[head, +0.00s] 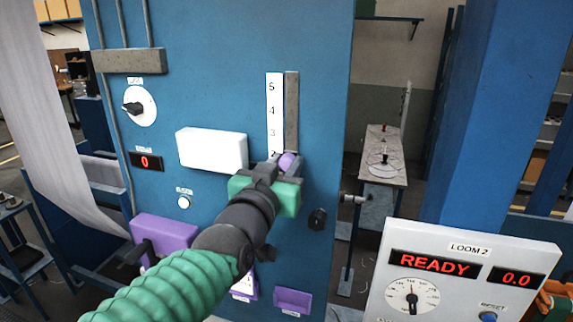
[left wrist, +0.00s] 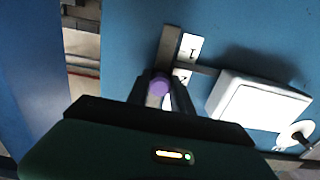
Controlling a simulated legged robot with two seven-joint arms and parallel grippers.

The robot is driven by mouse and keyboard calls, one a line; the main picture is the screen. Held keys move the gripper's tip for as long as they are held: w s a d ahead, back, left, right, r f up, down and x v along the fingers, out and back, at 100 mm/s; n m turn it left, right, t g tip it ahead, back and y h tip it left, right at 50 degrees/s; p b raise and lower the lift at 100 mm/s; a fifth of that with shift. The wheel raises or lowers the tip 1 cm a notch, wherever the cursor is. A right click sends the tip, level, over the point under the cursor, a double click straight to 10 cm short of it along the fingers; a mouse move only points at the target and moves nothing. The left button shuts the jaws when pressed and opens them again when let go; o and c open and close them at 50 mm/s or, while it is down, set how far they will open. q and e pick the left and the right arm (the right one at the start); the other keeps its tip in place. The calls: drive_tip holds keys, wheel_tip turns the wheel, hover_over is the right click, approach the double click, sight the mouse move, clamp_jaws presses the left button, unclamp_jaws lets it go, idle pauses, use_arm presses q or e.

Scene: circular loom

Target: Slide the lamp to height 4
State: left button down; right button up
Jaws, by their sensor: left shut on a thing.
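The lamp (head: 212,149) is a white box on the blue loom panel, left of a white number scale (head: 274,105). A purple knob (head: 287,162) sits on the slot near the mark 2, the lowest number showing in the head view. My left gripper (head: 278,165) is shut on this knob and hides the lower scale. In the left wrist view, the knob (left wrist: 160,86) is between the dark fingers (left wrist: 161,92), and a grey bar joins the slide to the lamp (left wrist: 255,100). My right gripper is not in view.
A rotary switch (head: 139,106), a red display reading 0 (head: 146,161) and a purple box (head: 163,232) are on the panel's left. A black knob (head: 317,219) is right of my gripper. The LOOM 2 console (head: 464,280) reads READY. The panel above the knob is clear.

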sight(291, 113)
use_arm(q)
drive_tip(key=shift+d, duration=0.2)
drive_tip(key=shift+a, duration=0.25)
drive_tip(key=shift+d, duration=0.1)
wheel_tip(291, 113, up, 10)
drive_tip(key=p, duration=0.7)
drive_tip(key=shift+f, duration=0.4)
drive_tip(key=c, duration=1.1)
unclamp_jaws()
drive_tip(key=shift+f, duration=0.1)
drive_tip(key=shift+c, duration=0.2)
